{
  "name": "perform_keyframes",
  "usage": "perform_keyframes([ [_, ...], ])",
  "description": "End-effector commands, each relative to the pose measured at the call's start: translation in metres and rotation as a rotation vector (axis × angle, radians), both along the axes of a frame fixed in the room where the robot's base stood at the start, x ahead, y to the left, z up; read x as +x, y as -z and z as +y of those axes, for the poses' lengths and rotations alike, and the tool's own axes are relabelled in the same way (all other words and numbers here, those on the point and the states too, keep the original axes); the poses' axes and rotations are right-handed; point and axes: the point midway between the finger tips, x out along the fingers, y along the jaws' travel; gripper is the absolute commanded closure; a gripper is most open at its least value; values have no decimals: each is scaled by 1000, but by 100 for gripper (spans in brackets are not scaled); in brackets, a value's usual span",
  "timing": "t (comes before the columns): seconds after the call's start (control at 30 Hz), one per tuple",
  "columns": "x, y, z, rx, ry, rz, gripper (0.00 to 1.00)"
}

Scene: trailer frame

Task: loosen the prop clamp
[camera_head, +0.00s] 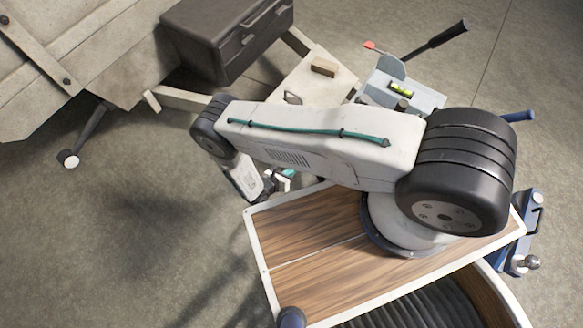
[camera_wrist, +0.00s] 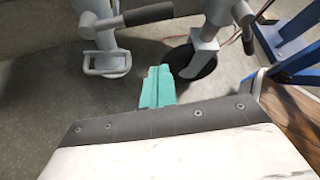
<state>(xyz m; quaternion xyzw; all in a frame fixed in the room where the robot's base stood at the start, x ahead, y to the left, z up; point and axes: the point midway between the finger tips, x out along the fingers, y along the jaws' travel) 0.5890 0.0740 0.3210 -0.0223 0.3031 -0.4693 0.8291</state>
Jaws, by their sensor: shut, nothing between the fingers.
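In the wrist view a grey post (camera_wrist: 107,35) with a loop-shaped foot stands upper left. A dark lever handle (camera_wrist: 148,14) sticks out beside its upper part. I take this lever for the clamp handle, but cannot be sure; the post's top is cut off. My gripper (camera_wrist: 158,85) shows teal fingers closed together with nothing between them. In that picture they appear below and right of the handle, apart from it. In the head view my gripper (camera_head: 282,178) is small and mostly hidden by my arm, beside the wood-topped surface.
A second post with a black wheel (camera_wrist: 193,68) stands right of the first; blue framework (camera_wrist: 290,50) is farther right. The head view shows a dark box (camera_head: 225,35) on the trailer frame, a black-handled lever (camera_head: 437,42) and a green level vial (camera_head: 401,89). Floor at left is open.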

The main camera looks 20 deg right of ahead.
Motion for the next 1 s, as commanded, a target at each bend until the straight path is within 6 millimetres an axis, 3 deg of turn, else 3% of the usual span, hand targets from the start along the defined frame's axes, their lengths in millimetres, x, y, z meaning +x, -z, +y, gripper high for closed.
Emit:
perform_keyframes([
  [0.37,29,39,-65,0,7,-1,100],
  [0.6,42,6,-61,0,3,-1,100],
  [1.0,44,0,-61,0,3,-1,100],
])
